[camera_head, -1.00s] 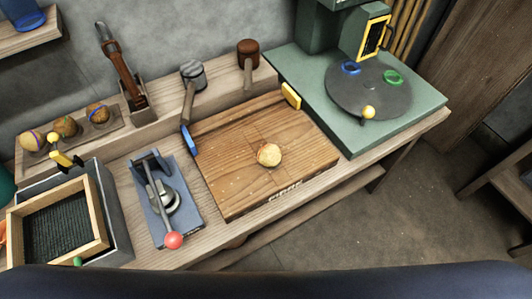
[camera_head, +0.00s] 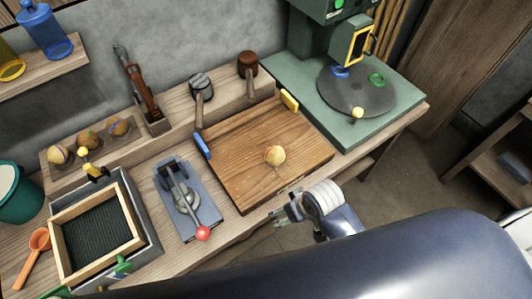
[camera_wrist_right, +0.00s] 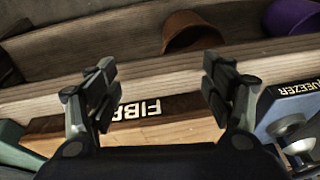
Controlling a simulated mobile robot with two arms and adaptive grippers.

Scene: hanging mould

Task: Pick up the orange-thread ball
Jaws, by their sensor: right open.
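Three thread-wound balls sit in a wooden rack at the back left in the head view: a left ball (camera_head: 59,154), a middle ball (camera_head: 88,141) and a right ball (camera_head: 118,126) with bluish thread. The middle one looks most orange-brown, but thread colours are too small to be sure. A plain tan ball (camera_head: 275,155) rests on the wooden board (camera_head: 235,185). My right gripper (camera_head: 281,217) is open and empty at the bench's front edge, well right of the rack. The right wrist view shows its two fingers (camera_wrist_right: 160,95) apart. My left gripper is out of view.
A blue lever squeezer (camera_head: 186,205) with a red knob and a framed box (camera_head: 98,230) stand left of the board. Mallets lean at the back. A green machine (camera_head: 350,130) stands right. Pots (camera_wrist_right: 190,30) show under the bench in the wrist view.

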